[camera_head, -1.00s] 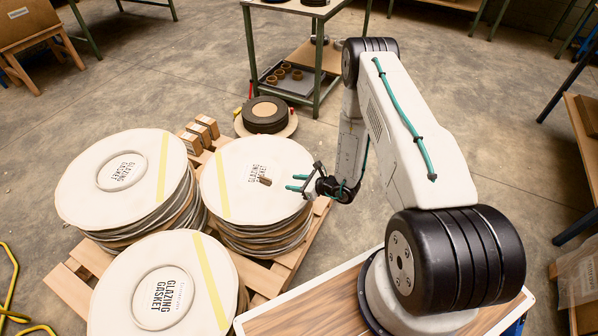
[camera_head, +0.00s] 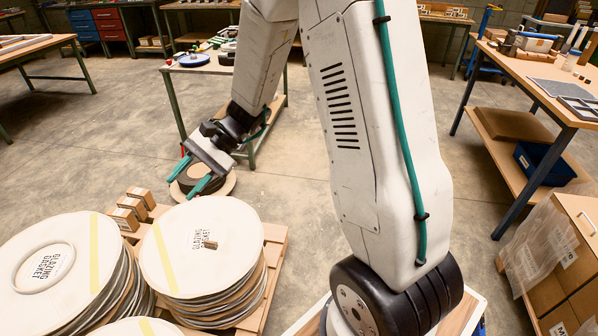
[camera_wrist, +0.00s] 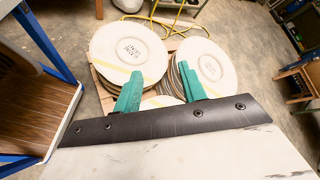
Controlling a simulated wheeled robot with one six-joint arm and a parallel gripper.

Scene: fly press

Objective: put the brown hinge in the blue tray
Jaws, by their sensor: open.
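The brown hinge (camera_head: 209,244) is a small brown piece lying on top of the right-hand white roll stack, beside its printed label. My gripper (camera_head: 181,188) hangs in the air behind and above that stack, with its teal fingers apart and nothing between them. It also shows open and empty in the wrist view (camera_wrist: 160,70), where I cannot make out the hinge. A dark blue tray (camera_head: 540,165) stands on the lower shelf of the right-hand table, far from the hinge.
The white roll stack (camera_head: 170,262) sits on a wooden pallet (camera_head: 272,262) with other stacks and small cardboard boxes (camera_head: 130,212). My upper arm crosses the middle of the head view. A workbench (camera_head: 560,105) with goods stands right. Cardboard boxes (camera_head: 570,262) stand below it. Open concrete floor lies between.

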